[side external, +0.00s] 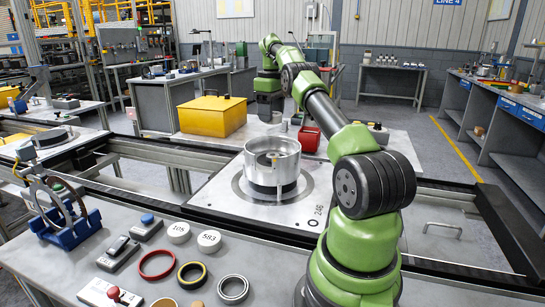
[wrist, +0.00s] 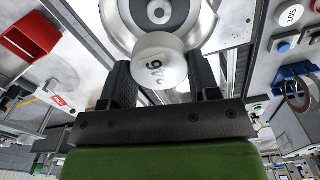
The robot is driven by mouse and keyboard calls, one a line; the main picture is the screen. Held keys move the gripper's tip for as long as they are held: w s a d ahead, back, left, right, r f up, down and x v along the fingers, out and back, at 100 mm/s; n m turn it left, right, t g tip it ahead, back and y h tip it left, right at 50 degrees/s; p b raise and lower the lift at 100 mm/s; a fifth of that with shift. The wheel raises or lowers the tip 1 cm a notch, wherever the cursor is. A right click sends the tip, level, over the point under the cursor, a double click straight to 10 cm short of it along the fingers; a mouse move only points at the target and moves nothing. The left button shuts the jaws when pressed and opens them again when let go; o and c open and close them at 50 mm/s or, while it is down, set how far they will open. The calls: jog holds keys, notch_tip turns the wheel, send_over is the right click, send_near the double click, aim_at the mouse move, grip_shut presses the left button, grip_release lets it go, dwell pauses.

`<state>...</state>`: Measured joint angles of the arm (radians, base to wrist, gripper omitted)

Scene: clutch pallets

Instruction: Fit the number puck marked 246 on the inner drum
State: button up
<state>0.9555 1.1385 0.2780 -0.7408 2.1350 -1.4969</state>
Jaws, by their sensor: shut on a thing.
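The white round puck marked 246 (wrist: 158,60) is held between the two dark fingers of my gripper (wrist: 161,70) in the wrist view. Its printed face is toward the camera. The silver drum (side external: 272,160) stands on a square plate (side external: 225,197) in the side view, with a dark centre inside. The drum's round rim and inner part (wrist: 118,22) show beyond the puck in the wrist view, so the puck is apart from the drum's centre in the picture; its height cannot be judged. The plate carries a 246 mark.
White pucks marked 105 (side external: 178,232) and 583 (side external: 209,241) lie on the front bench, near several rings and a blue stand (side external: 62,217). A red bin (side external: 309,139) and a yellow box (side external: 212,114) are behind the drum.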

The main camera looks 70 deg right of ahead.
aim_at(272, 154)
jog(key=shift+f, duration=4.9)
jog(key=shift+f, duration=0.6)
jog(key=o, duration=0.9)
